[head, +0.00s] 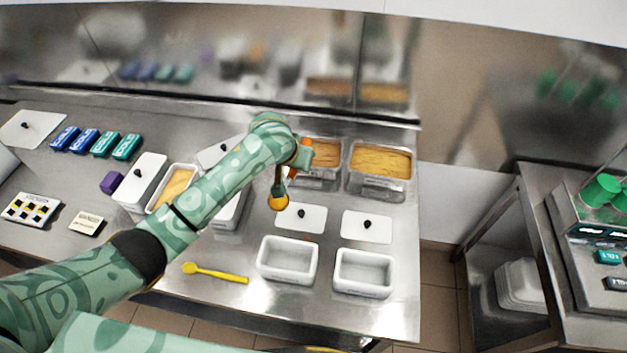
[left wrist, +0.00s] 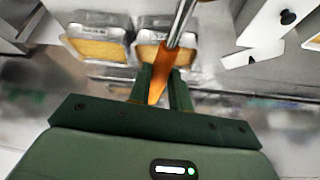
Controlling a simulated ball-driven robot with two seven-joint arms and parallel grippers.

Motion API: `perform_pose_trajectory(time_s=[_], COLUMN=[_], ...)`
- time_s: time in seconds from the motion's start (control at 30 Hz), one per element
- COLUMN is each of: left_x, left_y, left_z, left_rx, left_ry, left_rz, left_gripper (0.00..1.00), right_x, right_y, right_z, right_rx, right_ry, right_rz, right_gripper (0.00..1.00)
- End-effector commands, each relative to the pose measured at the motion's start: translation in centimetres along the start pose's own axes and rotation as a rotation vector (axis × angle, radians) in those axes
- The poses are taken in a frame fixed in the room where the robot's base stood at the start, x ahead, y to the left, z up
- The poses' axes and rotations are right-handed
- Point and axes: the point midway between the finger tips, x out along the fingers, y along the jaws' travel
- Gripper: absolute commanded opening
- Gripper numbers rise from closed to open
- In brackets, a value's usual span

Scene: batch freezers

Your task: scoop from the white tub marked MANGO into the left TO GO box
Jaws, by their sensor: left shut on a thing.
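My left gripper (head: 301,158) is shut on the orange handle of a scoop, which also shows in the left wrist view (left wrist: 158,82). The scoop's head (head: 278,201) hangs down with something orange-yellow in or on it, behind the left white box. The left white box (head: 288,258) and the right white box (head: 363,272) look empty; their labels are unreadable. An open white tub (head: 173,188) with orange contents is left of my arm, which partly covers it. I cannot read a MANGO label. My right gripper is not in view.
White lids (head: 300,217) (head: 367,227) lie behind the boxes. Metal pans of orange contents (head: 326,153) (head: 380,161) stand at the back. A yellow spoon (head: 215,272) lies left of the boxes. A lidded tub (head: 140,182) and cold blocks (head: 126,147) are at left.

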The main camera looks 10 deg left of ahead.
Motion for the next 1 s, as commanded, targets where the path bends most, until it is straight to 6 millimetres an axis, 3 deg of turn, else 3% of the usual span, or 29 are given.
perform_pose_trajectory(time_s=[0.03,0.1,0.2,0.33,0.47,0.73,0.83,1.0], left_x=[-0.2,1.2,2.7,3.7,4.5,7.0,5.5,3.9], left_y=[1.0,2.2,4.1,5.7,6.2,6.2,6.0,5.8], left_z=[0.5,2.3,5.1,7.8,8.9,10.2,10.3,10.4], left_rx=[0.015,0.061,0.125,0.187,0.211,0.212,0.206,0.191], left_ry=[-0.016,-0.018,-0.017,-0.012,-0.007,-0.006,0.092,0.273], left_rz=[0.020,0.043,0.078,0.107,0.116,0.116,0.125,0.143], left_gripper=[0.00,0.00,0.00,0.00,0.00,0.00,0.00,0.00], right_x=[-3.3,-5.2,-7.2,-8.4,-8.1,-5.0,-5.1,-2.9], right_y=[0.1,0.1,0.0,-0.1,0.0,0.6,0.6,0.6], right_z=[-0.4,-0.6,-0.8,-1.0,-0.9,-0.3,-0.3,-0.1], right_rx=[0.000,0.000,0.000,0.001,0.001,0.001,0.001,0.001], right_ry=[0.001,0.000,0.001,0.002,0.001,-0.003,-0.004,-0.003], right_rz=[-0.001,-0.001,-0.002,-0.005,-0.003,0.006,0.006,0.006], right_gripper=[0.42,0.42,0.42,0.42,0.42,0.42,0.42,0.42])
